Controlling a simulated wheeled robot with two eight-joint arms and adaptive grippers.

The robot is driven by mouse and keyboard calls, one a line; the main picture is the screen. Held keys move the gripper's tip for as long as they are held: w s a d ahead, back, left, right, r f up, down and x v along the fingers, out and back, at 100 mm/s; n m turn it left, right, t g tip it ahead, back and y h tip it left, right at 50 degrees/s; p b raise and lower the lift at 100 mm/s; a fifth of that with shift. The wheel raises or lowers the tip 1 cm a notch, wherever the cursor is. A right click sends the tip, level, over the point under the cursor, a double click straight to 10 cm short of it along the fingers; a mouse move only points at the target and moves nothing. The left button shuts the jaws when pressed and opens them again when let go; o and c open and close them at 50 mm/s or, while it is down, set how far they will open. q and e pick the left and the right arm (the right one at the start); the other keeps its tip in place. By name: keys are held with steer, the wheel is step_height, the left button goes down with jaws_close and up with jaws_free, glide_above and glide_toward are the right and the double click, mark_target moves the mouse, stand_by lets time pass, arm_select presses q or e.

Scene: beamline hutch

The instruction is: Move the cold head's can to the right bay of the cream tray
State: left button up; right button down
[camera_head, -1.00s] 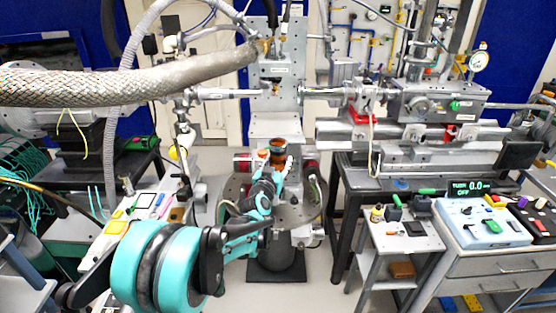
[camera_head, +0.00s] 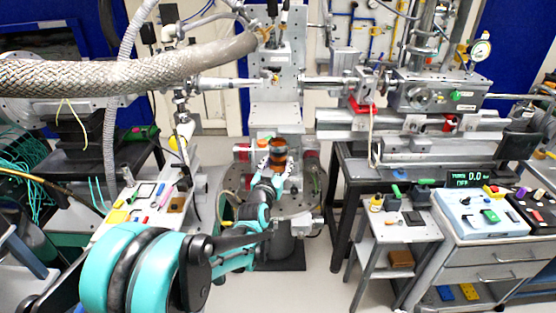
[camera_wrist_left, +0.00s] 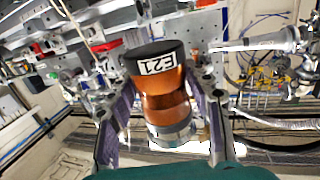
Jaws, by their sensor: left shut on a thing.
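The cold head's can (camera_head: 278,155) is an orange-copper cylinder with a dark top band and a paler, metallic lower end. In the left wrist view the can (camera_wrist_left: 165,95) carries the label "E21" on the dark band. My left gripper (camera_head: 274,168) is shut on it, with a finger on each side of its body. In the head view the can is over the round grey stand in the middle; whether it touches anything below is unclear. I cannot make out a cream tray with bays for certain. My right gripper is not in view.
A pale bench (camera_head: 150,200) with small coloured items is at left. A small grey cart (camera_head: 400,228) with tools stands at right, beside a drawer cabinet (camera_head: 490,258). A braided hose (camera_head: 120,77) crosses the upper left. Open floor shows between stand and cart.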

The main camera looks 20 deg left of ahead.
arm_select(q)
steer(key=s+d, duration=0.2)
steer(key=s, duration=0.6)
steer(key=shift+d, duration=0.2)
stand_by(0.5)
steer(key=shift+s, duration=0.1)
stand_by(0.4)
